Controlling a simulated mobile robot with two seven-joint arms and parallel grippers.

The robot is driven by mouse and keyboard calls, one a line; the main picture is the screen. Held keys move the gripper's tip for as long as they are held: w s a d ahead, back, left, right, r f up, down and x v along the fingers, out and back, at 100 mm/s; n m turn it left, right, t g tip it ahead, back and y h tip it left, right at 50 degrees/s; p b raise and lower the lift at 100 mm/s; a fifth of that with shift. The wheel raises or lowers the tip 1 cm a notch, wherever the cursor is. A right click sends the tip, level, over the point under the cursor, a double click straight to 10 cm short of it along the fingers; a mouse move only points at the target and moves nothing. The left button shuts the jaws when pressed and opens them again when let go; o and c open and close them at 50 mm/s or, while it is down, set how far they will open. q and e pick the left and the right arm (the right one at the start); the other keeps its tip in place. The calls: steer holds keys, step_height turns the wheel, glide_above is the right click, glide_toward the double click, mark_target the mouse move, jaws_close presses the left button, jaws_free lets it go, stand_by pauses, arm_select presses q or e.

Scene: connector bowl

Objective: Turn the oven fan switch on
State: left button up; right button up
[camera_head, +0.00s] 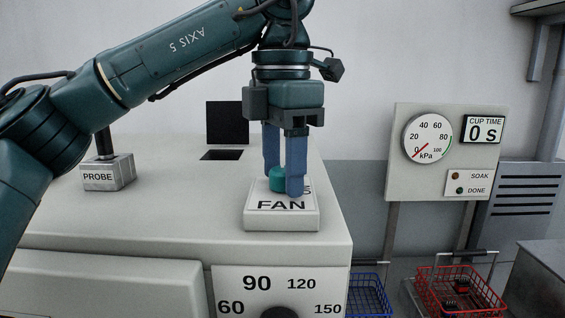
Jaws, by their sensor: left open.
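The fan switch is a white block (281,222) marked FAN on top of the white oven (180,220). A round teal knob (278,182) stands on the block. My left gripper (284,185) points straight down over it, with its two blue fingers apart. One finger is left of and behind the knob, and the other is in front at its right. The knob sits between the fingers, and I cannot tell whether they touch it. The front finger hides part of the lettering behind FAN. My right gripper is not in view.
A block marked PROBE (107,174) stands at the left on the oven top. A black panel (227,122) rises behind an opening at the back. A gauge panel (443,180), a blue basket (369,296) and a red basket (458,290) are at the right.

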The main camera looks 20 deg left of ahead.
arm_select(q)
steer(key=shift+c, duration=0.5)
steer(key=c, duration=0.9)
steer(key=shift+m, duration=0.4)
steer(key=m, duration=0.3)
steer(key=shift+m, duration=0.3)
steer(key=m, duration=0.4)
steer(key=shift+m, duration=0.3)
steer(key=m, duration=0.4)
steer(key=shift+m, duration=2.5)
